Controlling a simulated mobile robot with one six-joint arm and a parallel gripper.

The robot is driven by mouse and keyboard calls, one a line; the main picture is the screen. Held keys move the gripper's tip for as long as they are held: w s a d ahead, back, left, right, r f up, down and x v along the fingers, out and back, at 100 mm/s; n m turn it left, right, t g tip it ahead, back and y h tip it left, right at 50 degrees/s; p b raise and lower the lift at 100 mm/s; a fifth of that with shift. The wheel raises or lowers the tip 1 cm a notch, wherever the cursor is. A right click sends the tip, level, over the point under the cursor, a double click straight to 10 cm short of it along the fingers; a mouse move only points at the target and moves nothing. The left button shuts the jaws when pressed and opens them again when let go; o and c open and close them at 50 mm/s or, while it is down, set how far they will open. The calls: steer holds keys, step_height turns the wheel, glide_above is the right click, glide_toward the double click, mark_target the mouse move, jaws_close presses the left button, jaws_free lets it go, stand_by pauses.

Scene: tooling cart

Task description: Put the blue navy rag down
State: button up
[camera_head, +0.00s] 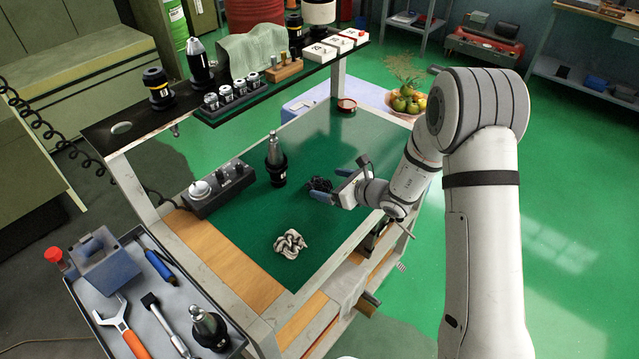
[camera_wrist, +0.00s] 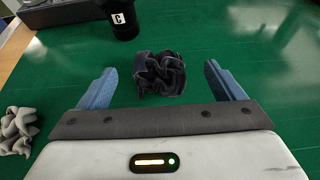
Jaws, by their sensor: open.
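The navy rag (camera_wrist: 160,74) is a dark crumpled bundle lying on the green mat (camera_head: 330,145). It also shows small and partly covered in the head view (camera_head: 319,184). My gripper (camera_wrist: 163,86) is open, with its two blue fingers apart on either side of the rag. The rag sits between and slightly beyond the fingertips, and no finger visibly touches it. In the head view my gripper (camera_head: 328,188) is low over the right part of the mat.
A pale crumpled rag (camera_head: 290,243) lies nearer on the mat. A tool holder (camera_head: 276,162) stands left of the navy rag, beside a grey box with knobs (camera_head: 218,187). An upper shelf (camera_head: 130,118) crosses behind. The mat's middle between the rags is clear.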

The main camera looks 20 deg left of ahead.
mark_target(324, 184)
steer(key=shift+f+p+x, duration=0.2)
steer(key=shift+p+x, duration=0.2)
steer(key=shift+x, duration=0.75)
steer(key=shift+f+p+x, duration=0.15)
steer(key=shift+p+x, duration=0.2)
steer(key=shift+x, duration=0.75)
steer(key=shift+d, duration=0.1)
steer(key=c, duration=1.1)
steer(key=shift+r, duration=0.1)
